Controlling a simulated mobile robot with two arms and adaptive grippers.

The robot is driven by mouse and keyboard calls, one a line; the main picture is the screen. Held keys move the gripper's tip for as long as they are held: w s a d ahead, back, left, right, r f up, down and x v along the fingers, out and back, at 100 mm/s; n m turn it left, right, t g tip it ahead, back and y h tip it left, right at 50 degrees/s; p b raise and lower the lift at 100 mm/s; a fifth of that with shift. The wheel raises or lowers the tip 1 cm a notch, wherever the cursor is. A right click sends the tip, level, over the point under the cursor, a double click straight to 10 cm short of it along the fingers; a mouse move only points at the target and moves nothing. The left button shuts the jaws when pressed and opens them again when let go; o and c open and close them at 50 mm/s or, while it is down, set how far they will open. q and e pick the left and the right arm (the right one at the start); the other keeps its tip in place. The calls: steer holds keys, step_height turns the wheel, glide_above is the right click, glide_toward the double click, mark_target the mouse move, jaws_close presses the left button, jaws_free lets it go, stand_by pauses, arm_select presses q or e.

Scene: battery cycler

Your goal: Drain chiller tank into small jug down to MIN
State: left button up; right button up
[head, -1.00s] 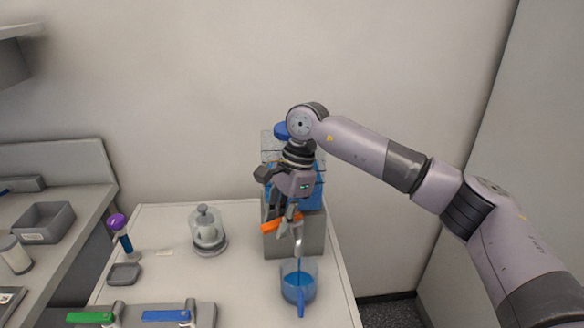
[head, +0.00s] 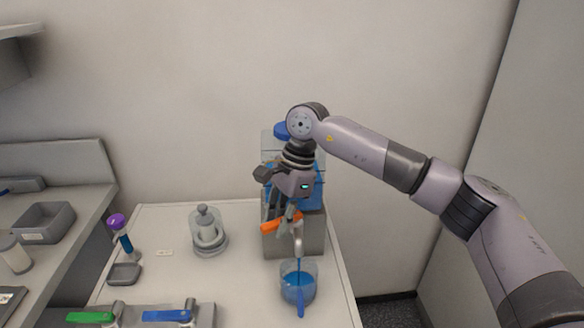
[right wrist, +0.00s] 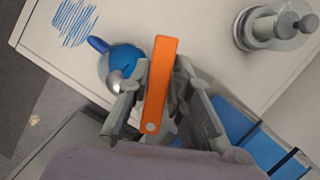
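The chiller tank (head: 310,190) stands at the back right of the bench, holding blue liquid, with a blue cap and a grey base. An orange tap lever (head: 269,227) sits at its front; the lever also shows in the right wrist view (right wrist: 158,85). My right gripper (head: 287,222) is at the tap, with its fingers on either side of the lever; whether they press on it is unclear. A thin blue stream runs from the metal spout (head: 299,240) into the small jug (head: 314,284), which holds blue liquid. The MIN mark cannot be made out. My left gripper is out of view.
A clear domed vessel (head: 208,235) stands left of the tank. A purple-topped tube (head: 119,232) and a small grey tray (head: 124,273) are farther left. Green (head: 90,317) and blue (head: 166,315) handles lie at the front. The bench middle is clear.

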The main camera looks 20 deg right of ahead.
steer(key=shift+w+f+m+t+b, duration=0.1)
steer(key=shift+w+m+t+b, duration=0.25)
steer(key=shift+m, duration=0.75)
steer(key=w+m+t, duration=0.1)
steer(key=m, duration=0.2)
steer(key=shift+w, duration=0.3)
steer(key=shift+o, duration=1.2)
steer(key=shift+d+r, duration=0.1)
steer(key=shift+r, duration=0.1)
steer(key=p+v, duration=0.4)
steer(key=v, duration=0.3)
steer(key=shift+w+d+r, duration=0.2)
steer(key=shift+d+r, duration=0.05)
steer(key=shift+r, duration=0.1)
